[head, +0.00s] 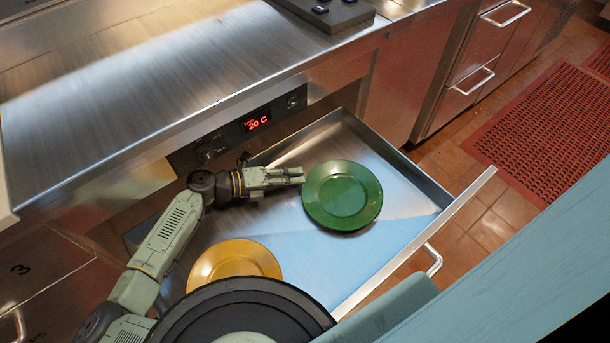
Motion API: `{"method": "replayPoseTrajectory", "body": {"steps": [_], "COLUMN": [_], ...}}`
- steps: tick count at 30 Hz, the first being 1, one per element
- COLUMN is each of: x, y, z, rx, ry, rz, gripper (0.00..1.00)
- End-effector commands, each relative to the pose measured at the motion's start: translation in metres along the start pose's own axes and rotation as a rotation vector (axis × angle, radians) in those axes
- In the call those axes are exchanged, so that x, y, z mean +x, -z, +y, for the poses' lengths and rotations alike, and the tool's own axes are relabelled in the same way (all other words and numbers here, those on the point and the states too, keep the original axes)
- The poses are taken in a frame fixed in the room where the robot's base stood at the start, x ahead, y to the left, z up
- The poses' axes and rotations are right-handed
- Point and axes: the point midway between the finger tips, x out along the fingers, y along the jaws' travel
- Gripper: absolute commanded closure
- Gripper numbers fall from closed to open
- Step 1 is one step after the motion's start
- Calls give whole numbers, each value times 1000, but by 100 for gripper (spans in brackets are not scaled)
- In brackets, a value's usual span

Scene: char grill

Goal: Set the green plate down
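The green plate (343,195) is a round dish over the right part of the open drawer (436,222), its face up and roughly level. My gripper (298,175) reaches in from the left, and its fingertips meet the plate's left rim. The fingers look closed together on that rim, though the grip itself is small in view. I cannot tell whether the plate's underside touches the drawer floor. A yellow plate (235,262) lies in the near left part of the drawer, its lower edge hidden by a round dark part of my body.
The drawer's front wall and handle (434,260) are on the right. A steel counter (170,75) and a control panel (257,122) reading 20 C stand behind it. Blue drawer floor (335,258) is bare between the plates. A red mat (545,130) lies on the tiles.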

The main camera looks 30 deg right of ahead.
Motion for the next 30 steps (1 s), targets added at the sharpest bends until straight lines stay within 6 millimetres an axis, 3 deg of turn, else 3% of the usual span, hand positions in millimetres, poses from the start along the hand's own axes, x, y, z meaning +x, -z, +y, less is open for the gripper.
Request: {"method": "replayPoseTrajectory", "body": {"steps": [3, 8, 30], "x": [-18, -30, -31], "y": [0, 1, 0], "z": [2, 0, -1], "rx": [1, 1, 0], "ry": [-1, 1, 1], "rz": [0, 2, 1], "gripper": [87, 87, 87]}}
